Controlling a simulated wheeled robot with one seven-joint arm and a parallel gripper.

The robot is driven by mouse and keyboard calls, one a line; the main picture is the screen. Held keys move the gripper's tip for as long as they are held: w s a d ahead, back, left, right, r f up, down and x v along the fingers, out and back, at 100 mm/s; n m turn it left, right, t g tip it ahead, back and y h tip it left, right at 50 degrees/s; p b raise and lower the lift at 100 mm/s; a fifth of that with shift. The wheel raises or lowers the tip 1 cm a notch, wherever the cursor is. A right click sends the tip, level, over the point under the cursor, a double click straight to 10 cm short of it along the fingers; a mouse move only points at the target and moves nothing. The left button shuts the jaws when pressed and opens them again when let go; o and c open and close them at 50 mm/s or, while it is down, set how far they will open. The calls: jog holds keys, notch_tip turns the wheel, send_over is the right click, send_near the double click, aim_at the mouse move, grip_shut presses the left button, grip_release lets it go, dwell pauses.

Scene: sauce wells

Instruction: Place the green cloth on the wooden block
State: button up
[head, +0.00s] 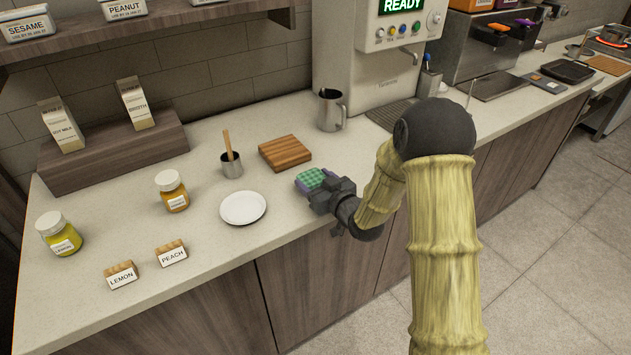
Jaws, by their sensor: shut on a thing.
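The green checked cloth (311,177) is at the tip of my gripper (322,189), over the counter's front part. My gripper is shut on the cloth, and its dark body hides part of it. A small purple patch shows at the cloth's left end; I cannot tell what it is. The wooden block (285,152) is a flat striped square on the counter, just behind and left of the cloth. Its top is bare. The cloth looks apart from the block. I cannot tell whether the cloth touches the counter.
A white plate (243,208) lies left of my gripper. A metal cup with a wooden stick (231,163) stands left of the block, and a steel pitcher (331,110) behind it. Jars and label stands are farther left. The counter's front edge is close below my gripper.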

jog(key=shift+f, duration=0.15)
jog(key=o, duration=1)
jog(key=b+v, duration=0.1)
jog(key=v, duration=1.1)
